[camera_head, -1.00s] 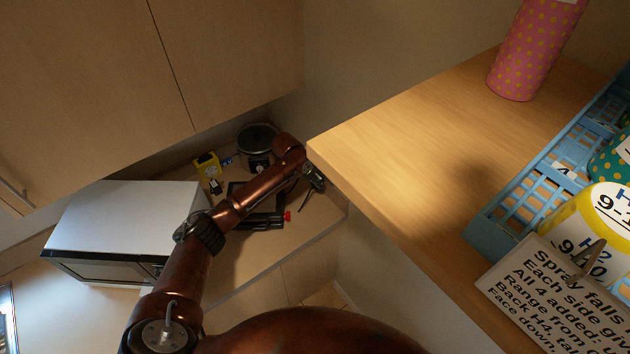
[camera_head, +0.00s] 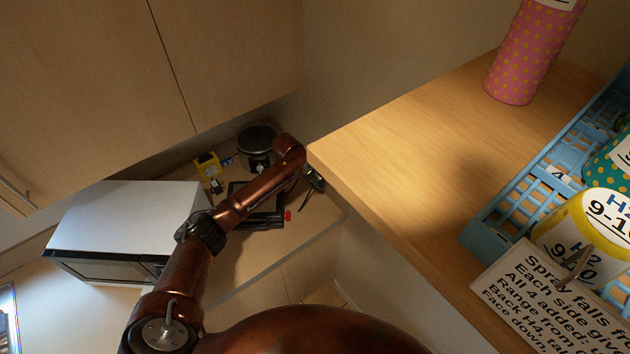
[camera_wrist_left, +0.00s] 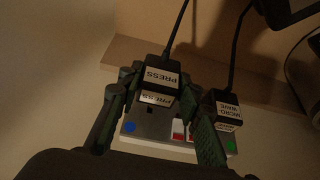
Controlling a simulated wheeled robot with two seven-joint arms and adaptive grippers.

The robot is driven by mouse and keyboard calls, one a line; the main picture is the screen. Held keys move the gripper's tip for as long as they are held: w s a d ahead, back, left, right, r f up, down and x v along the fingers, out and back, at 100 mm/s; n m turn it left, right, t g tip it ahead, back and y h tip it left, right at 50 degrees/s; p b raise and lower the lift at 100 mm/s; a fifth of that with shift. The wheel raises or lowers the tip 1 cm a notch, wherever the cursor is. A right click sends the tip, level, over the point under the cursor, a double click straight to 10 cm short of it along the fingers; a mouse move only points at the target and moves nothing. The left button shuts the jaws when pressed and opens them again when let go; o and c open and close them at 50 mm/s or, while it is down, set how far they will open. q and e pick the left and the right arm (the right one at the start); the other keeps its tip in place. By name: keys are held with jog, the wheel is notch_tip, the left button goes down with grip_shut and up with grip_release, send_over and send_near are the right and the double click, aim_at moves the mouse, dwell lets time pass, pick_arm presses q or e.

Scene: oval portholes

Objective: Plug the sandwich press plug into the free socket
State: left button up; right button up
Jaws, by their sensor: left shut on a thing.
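A dark plug with white PRESS labels (camera_wrist_left: 160,78) is between the fingers of my left gripper (camera_wrist_left: 157,100) in the left wrist view, and the gripper is shut on it. Its cord runs up. A pale socket plate (camera_wrist_left: 150,138) with red switches, a blue dot and a green dot lies behind and below the plug. I cannot tell whether the plug touches it. A second dark plug, labelled as the microwave's (camera_wrist_left: 228,110), is at the plate's right. In the head view my left gripper (camera_head: 314,180) is small and dark beside the shelf edge. My right gripper is not in view.
A wooden shelf (camera_head: 400,150) stands close to my left forearm, carrying a pink dotted bottle (camera_head: 530,55) and a blue basket (camera_head: 530,185). A white microwave (camera_head: 125,215), a yellow object (camera_head: 208,165) and a round dark appliance (camera_head: 257,140) stand on the lower counter.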

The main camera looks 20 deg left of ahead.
pick_arm(q)
jog(key=shift+p, duration=0.45)
jog(key=shift+w+d+b, duration=0.55)
jog(key=shift+w+d, duration=0.15)
jog(key=shift+w, duration=0.25)
dwell(1.1)
jog(key=shift+w+d+r, duration=0.1)
jog(key=shift+w+d, duration=0.25)
dwell(0.4)
jog(key=o, duration=1.4)
jog(key=shift+w, duration=0.1)
